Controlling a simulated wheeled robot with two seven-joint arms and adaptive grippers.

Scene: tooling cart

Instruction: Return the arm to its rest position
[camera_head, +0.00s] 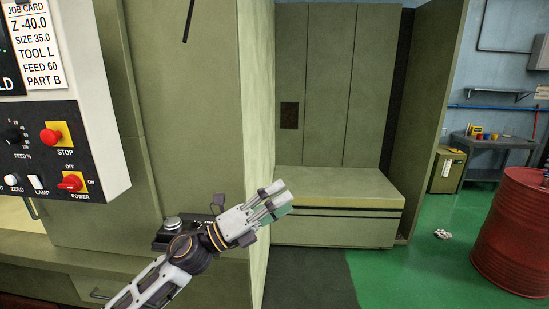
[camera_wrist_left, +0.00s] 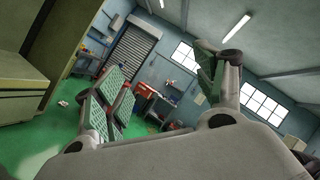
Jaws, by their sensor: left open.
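My left arm comes in from the lower left in the head view. Its gripper (camera_head: 277,200) is raised in the air in front of the green cabinet and points up and to the right. In the left wrist view the left gripper (camera_wrist_left: 165,90) has its fingers spread wide apart, with green ridged pads and nothing between them. It is open, empty and touching nothing that I can see. My right gripper is in neither view.
A control panel (camera_head: 60,120) with knobs and red switches hangs at the left. A green bench (camera_head: 338,187) stands behind the gripper. A red drum (camera_head: 513,235) and a workbench (camera_head: 492,144) stand at the right.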

